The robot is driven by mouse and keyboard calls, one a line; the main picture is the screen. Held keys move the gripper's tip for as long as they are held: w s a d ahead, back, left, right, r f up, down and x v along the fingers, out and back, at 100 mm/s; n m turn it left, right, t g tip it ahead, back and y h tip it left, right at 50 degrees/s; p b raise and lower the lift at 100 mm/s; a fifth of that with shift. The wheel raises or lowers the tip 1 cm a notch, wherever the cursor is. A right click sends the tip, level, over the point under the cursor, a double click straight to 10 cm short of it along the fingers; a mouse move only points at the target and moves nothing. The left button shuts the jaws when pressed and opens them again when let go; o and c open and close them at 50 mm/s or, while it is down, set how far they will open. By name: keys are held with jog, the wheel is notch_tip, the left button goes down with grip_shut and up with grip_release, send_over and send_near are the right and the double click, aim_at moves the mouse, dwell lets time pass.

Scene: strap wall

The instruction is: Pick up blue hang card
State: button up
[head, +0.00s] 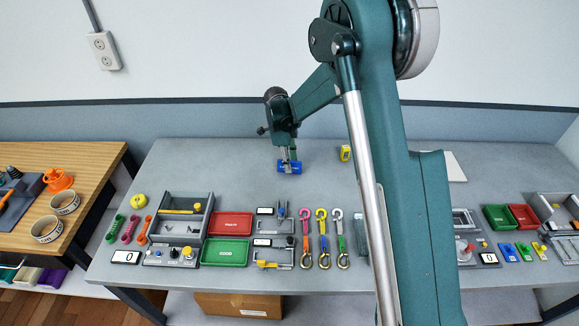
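My gripper (290,157) is over the back middle of the grey table, pointing down. A small blue piece (282,168) with a pale mark is right at its fingertips and may be the blue hang card. I cannot tell whether the fingers are closed on it or whether it touches the table. Small blue pieces (507,252) also lie at the right of the table, beside a yellow one (540,248).
A yellow tape measure (346,153) is right of my gripper. Red (231,224) and green (225,252) trays, a grey organizer (180,227) and colored hook straps (322,240) line the front. My arm hides part of the table. The back left is clear.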

jog(key=shift+d+f, duration=0.15)
jog(key=shift+f, duration=0.7)
jog(key=c, duration=0.7)
